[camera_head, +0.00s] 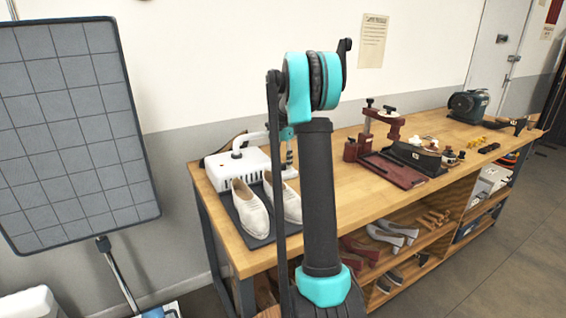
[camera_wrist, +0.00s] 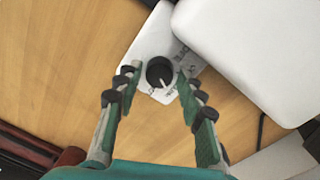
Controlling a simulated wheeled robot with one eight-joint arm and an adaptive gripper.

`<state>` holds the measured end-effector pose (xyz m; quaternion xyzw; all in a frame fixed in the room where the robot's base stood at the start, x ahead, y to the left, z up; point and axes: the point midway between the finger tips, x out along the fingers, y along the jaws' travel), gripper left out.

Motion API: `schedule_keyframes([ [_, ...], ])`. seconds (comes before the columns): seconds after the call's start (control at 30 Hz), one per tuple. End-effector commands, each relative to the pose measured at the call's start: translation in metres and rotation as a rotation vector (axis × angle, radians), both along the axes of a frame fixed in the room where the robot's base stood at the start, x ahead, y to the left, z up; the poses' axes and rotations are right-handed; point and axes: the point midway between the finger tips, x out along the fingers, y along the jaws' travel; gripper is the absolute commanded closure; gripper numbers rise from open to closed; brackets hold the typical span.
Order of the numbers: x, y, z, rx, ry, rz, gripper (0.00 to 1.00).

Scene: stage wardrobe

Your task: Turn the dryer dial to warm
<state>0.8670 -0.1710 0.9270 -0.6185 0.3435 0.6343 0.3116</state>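The dryer (camera_head: 235,167) is a white box at the left end of the wooden bench in the head view. In the wrist view its white label plate (camera_wrist: 152,38) carries a round black dial (camera_wrist: 155,68) with a white pointer line slanting down and slightly right. My gripper (camera_wrist: 158,78) is open, with one fingertip on each side of the dial and small gaps apparent. Whether either finger touches it I cannot tell. In the head view my arm hides much of the area by the dial.
White shoes (camera_head: 250,207) stand on a dark mat in front of the dryer. A dark red press (camera_head: 390,165) stands to the right on the bench (camera_head: 345,205). A white rounded body (camera_wrist: 262,50) fills the wrist view's upper right. A grey gridded panel (camera_head: 70,130) stands at left.

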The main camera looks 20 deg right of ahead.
Motion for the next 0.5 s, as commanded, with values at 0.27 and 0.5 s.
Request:
schedule_keyframes([
  [0.27, 0.0, 0.0, 0.0, 0.0, 0.001, 0.0, 0.51],
  [0.5, 0.0, 0.001, 0.015, 0.0, 0.001, 0.0, 0.51],
])
